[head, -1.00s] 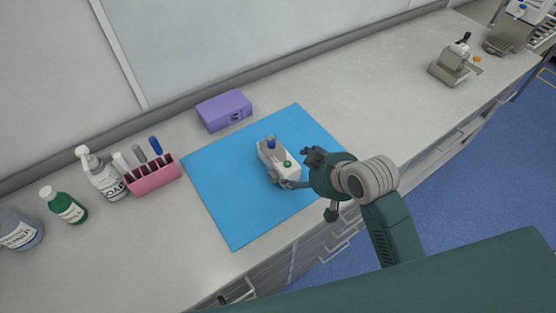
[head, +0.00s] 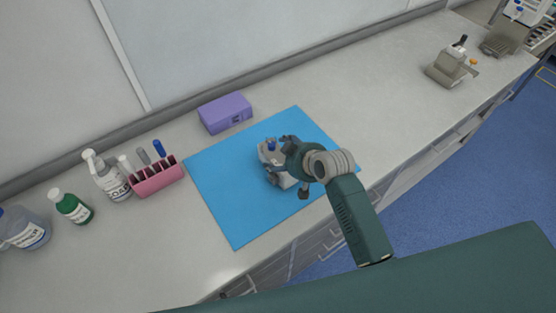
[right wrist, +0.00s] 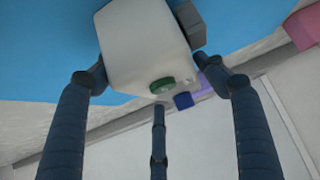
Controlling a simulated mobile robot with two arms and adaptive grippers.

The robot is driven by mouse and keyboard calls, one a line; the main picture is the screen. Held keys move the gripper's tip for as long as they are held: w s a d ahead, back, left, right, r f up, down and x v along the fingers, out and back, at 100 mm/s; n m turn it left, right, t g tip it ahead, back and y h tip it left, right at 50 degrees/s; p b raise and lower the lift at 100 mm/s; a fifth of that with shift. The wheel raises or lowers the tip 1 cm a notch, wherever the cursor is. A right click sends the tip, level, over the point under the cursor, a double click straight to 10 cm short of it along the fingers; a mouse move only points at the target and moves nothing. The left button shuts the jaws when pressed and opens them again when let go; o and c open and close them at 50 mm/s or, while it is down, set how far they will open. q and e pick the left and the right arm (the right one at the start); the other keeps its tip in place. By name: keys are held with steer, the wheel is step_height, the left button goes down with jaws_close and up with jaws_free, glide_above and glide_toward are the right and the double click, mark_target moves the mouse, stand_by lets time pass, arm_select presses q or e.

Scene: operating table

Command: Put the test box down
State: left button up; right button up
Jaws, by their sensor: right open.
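The test box (head: 279,177) is a small white box with a blue part on top, on the blue mat; my right gripper (head: 286,160) hides part of it. In the right wrist view the white box (right wrist: 145,45) shows large, with a green round part and a blue part at its lower edge. The dark fingers of my open right gripper (right wrist: 160,88) stand on either side of the box, with another finger below it. Whether they touch it I cannot tell. My left gripper is not in view.
The blue mat (head: 237,218) lies on the grey counter. A purple box (head: 225,113) is behind it; a pink rack (head: 158,180) with tubes and several bottles stand to the left. A beige device (head: 450,68) is at the far right. The counter between mat and device is clear.

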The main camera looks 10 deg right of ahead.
steer(key=shift+w+a+f, duration=0.1)
steer(key=shift+w+f, duration=0.2)
steer(key=shift+f, duration=0.05)
steer(key=shift+c, duration=0.3)
steer(key=shift+s, duration=0.1)
steer(key=c, duration=0.9)
steer(key=shift+r, duration=0.1)
steer(key=shift+c, duration=0.8)
steer(key=shift+r, duration=0.1)
